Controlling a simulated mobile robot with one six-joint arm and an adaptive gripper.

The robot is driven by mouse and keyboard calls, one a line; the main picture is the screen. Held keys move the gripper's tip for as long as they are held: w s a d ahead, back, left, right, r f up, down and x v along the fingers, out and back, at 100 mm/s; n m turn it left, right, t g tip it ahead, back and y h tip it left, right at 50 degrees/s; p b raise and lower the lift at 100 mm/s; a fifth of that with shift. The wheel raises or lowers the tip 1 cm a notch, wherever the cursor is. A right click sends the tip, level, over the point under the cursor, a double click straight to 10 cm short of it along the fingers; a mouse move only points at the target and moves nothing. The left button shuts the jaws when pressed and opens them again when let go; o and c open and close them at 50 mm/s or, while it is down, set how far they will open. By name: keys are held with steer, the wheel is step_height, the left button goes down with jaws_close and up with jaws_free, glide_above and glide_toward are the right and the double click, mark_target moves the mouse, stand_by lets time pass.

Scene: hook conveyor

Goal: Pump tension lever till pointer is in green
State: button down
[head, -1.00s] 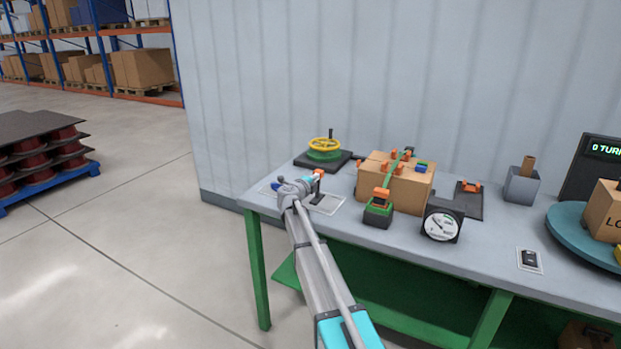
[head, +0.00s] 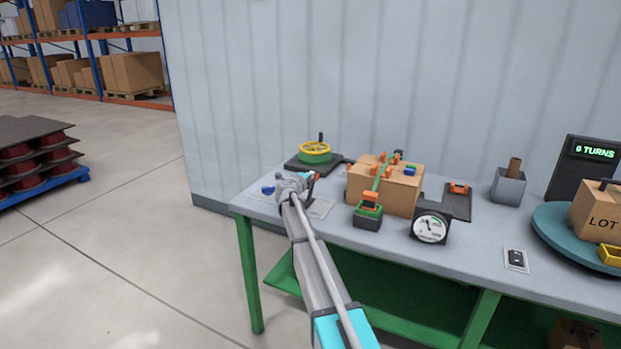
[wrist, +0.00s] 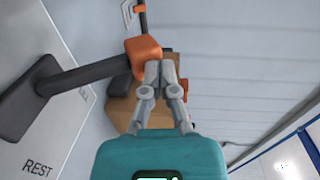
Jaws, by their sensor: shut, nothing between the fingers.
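A dark lever with an orange knob (wrist: 143,50) rises from a black base beside a "REST" label in the wrist view. In the head view, an orange-topped dark post (head: 312,176) shows just beyond my gripper (head: 306,180). My gripper, seen in the wrist view (wrist: 161,68), is shut and empty. Its fingertips are right beside the orange knob; I cannot tell whether they touch it. The round gauge (head: 430,227) faces me, with its dark needle toward the upper left; its coloured zones are too small to read. A black-and-green block with an orange top (head: 368,210) stands before the strapped carton.
The carton (head: 408,192) carries a green strap and orange clips. A yellow handwheel (head: 315,148) stands behind my gripper. A turntable (head: 565,232) with a box is far right. The bench (head: 470,255) is clear at its front edge; the wall is close behind.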

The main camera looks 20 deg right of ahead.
steer(key=shift+w+d, duration=0.15)
steer(key=shift+d, duration=0.05)
stand_by(0.3)
steer(key=shift+r, duration=0.1)
steer(key=shift+s+a+r+p, duration=0.2)
steer(key=shift+s+a+p, duration=0.15)
steer(key=shift+p, duration=0.05)
steer(key=s+a+r+p, duration=0.6)
steer(key=s+a, duration=0.2)
steer(key=shift+r, duration=0.2)
steer(key=shift+a, duration=0.2)
stand_by(1.1)
steer(key=s+a+f+t+h+b, duration=0.1)
steer(key=s+a+f+b, duration=0.4)
steer(key=f+b, duration=0.2)
steer(key=shift+s+a+f+b, duration=0.4)
steer(key=shift+b, duration=0.9)
